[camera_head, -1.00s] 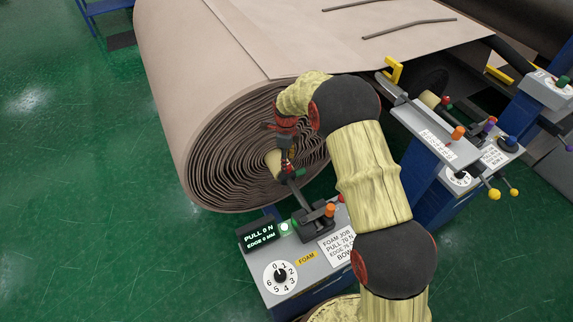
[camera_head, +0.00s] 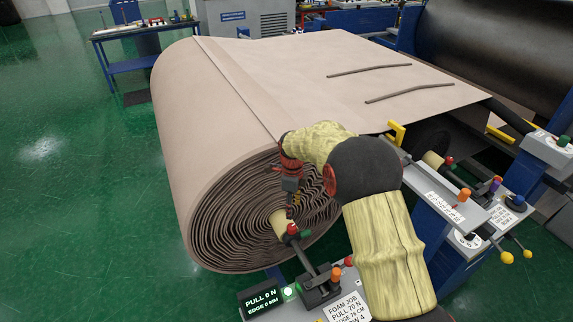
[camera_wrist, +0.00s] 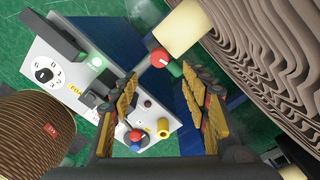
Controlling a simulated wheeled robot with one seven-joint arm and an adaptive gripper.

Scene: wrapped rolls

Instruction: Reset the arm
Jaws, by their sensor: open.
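My arm, in a yellow sleeve with dark joints, reaches up from the lower right in the head view. My gripper (camera_head: 293,192) hangs in front of the end of the large wrapped roll (camera_head: 215,140), just above its pale core (camera_head: 280,222). In the wrist view my gripper (camera_wrist: 165,108) has its yellow-padded fingers well apart, with nothing held between them. The red-tipped knob (camera_wrist: 160,57) and the control box (camera_wrist: 75,80) lie beyond the fingers. In the head view the knob (camera_head: 292,229) sits at the lever's end by the core.
The grey machine with levers and coloured knobs (camera_head: 455,205) stands close to the right of my arm. Two dark strips (camera_head: 368,71) lie on the flat sheet. A blue bench (camera_head: 140,60) stands at the back left. Green floor (camera_head: 90,200) is clear on the left.

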